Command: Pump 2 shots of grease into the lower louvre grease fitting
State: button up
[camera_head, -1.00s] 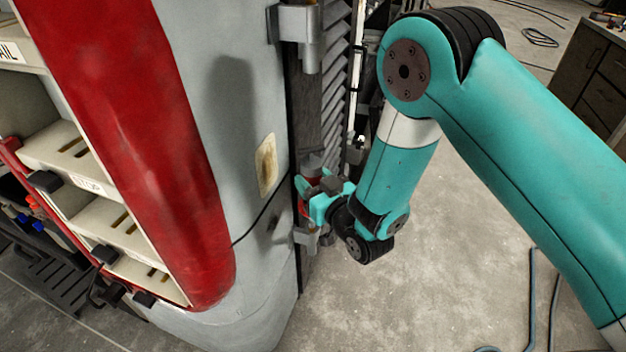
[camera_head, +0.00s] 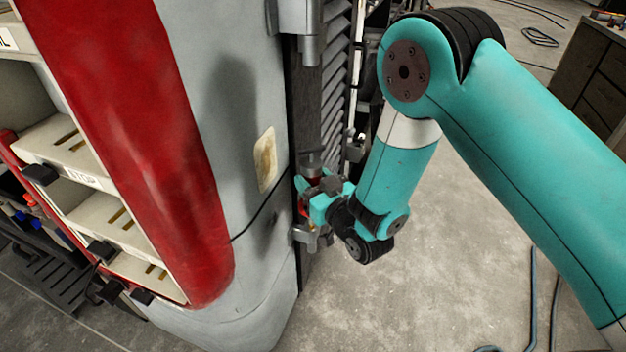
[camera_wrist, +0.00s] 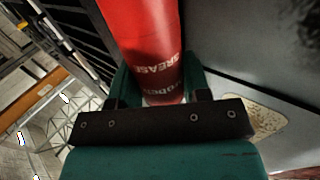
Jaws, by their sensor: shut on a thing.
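My gripper (camera_head: 318,197) is shut on a red cylinder marked GREASE, beside the coach's grey end. A little of the red cylinder (camera_head: 304,207) shows between the teal fingers. The dark slatted louvre (camera_head: 338,85) stands upright behind and above my gripper. I cannot make out the lower grease fitting; my gripper and the grey brackets crowd that spot. Whether the tool touches anything there is not clear.
The grey coach wall (camera_head: 235,120), with a stained plate (camera_head: 265,160), lies left of my gripper. Open concrete floor (camera_head: 450,250) lies right; a drawer cabinet (camera_head: 600,70) stands far right.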

jog(key=shift+r, duration=0.2)
jog(key=shift+r+p, duration=0.45)
jog(key=shift+r, duration=0.2)
dwell(1.1)
jog(key=shift+f+b, duration=0.95)
jog(key=shift+b, duration=0.4)
dwell(0.9)
jog(key=shift+r, duration=0.2)
jog(key=shift+r+p, duration=0.5)
jog(key=shift+r, duration=0.35)
dwell(0.4)
jog(key=shift+r+p, duration=1.55)
jog(key=shift+r, duration=0.95)
